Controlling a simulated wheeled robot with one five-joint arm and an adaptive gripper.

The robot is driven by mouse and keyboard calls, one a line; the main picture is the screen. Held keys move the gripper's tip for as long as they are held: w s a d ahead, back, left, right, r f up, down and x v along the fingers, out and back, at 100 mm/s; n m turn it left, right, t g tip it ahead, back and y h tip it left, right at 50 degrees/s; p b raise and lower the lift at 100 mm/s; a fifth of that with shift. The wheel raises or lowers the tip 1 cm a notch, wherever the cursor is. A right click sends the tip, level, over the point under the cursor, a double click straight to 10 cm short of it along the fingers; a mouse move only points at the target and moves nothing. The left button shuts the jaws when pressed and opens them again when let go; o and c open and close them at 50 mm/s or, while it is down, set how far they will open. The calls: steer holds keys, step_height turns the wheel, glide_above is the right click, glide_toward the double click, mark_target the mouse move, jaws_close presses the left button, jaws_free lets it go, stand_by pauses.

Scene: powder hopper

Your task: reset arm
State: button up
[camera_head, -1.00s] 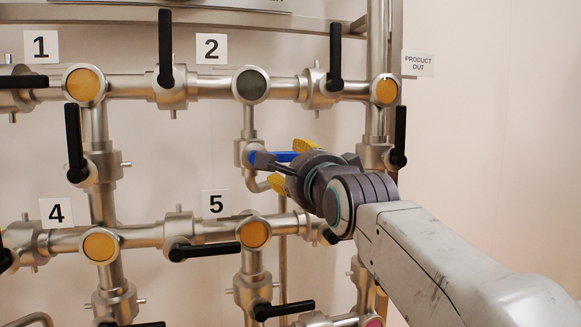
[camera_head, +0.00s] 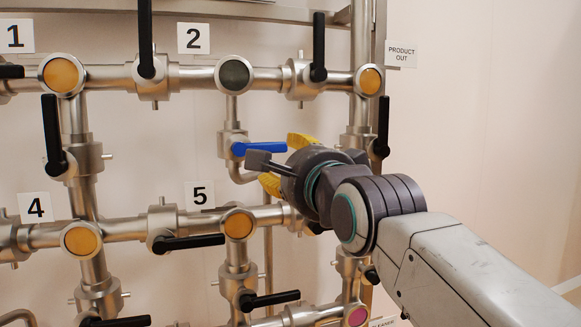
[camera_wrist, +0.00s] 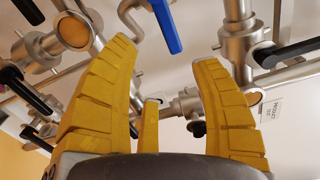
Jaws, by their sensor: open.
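My gripper (camera_head: 284,162) is in front of the pipe panel in the head view, right of the middle. Its yellow fingers are spread apart, and they show large in the wrist view (camera_wrist: 168,75) with nothing between their tips. The blue valve handle (camera_head: 259,148) lies level just behind and left of the fingers in the head view. In the wrist view the blue handle (camera_wrist: 165,25) is beyond the fingertips, apart from them. My arm reaches in from the lower right.
Several black valve handles stick out from the steel pipes, including one near label 2 (camera_head: 146,40) and one below label 5 (camera_head: 189,243). A black handle (camera_head: 383,127) stands close above my wrist. The wall right of the "PRODUCT OUT" sign (camera_head: 401,54) is clear.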

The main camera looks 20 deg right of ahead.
steer(key=shift+p, duration=0.45)
steer(key=s+f+n+g+p, duration=0.6)
steer(key=s+n+p, duration=0.3)
steer(key=p, duration=0.5)
steer(key=s+f+n+g+p, duration=0.6)
steer(key=s+n+g+p, duration=0.2)
steer(key=s+p, duration=0.5)
steer(key=shift+s+n+p, duration=0.3)
steer(key=shift+n+p, duration=0.05)
steer(key=shift+n, duration=0.75)
steer(key=shift+a, duration=0.1)
